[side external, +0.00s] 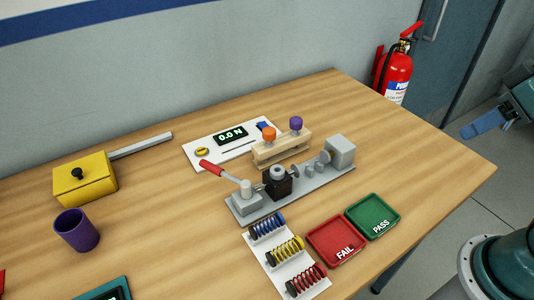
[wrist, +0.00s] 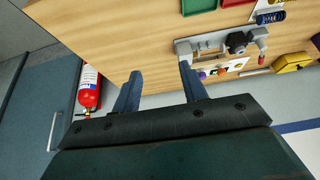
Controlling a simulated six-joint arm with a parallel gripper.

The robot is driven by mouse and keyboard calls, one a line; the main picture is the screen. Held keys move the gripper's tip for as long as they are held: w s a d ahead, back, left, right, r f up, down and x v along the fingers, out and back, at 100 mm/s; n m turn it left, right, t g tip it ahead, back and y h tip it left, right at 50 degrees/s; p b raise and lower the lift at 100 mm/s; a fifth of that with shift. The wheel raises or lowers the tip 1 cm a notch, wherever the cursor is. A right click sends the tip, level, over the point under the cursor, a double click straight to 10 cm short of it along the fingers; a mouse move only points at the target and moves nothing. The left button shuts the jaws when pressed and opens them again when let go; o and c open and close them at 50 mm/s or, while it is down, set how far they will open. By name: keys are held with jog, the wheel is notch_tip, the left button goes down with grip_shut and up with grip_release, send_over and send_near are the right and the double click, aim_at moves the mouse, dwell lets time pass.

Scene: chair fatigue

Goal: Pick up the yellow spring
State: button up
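The yellow spring (side external: 284,249) lies on a white rack (side external: 258,253) on the table, between a blue spring (side external: 267,226) and a red spring (side external: 305,280). In the wrist view only the blue spring (wrist: 270,17) shows clearly near the top edge; I cannot make out the yellow one there. My gripper (wrist: 160,82) has its two blue fingers apart with nothing between them. In the side view my gripper (side external: 484,124) is at the far right, off the table's right edge and well away from the springs.
A grey test fixture (side external: 300,190) with a red lever stands behind the springs. A red FAIL tray (side external: 312,231) and green PASS tray (side external: 385,232) lie right of the rack. A yellow box (side external: 100,186), purple cup (side external: 72,236) and fire extinguisher (side external: 399,70) also show. The table's right end is clear.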

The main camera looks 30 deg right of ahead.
dwell(0.3)
jog(key=g, duration=0.6)
send_over(291, 244)
notch_tip(291, 244, down, 5)
jog(key=shift+f, duration=0.15)
jog(key=shift+f, duration=0.1)
jog(key=shift+f, duration=4.2)
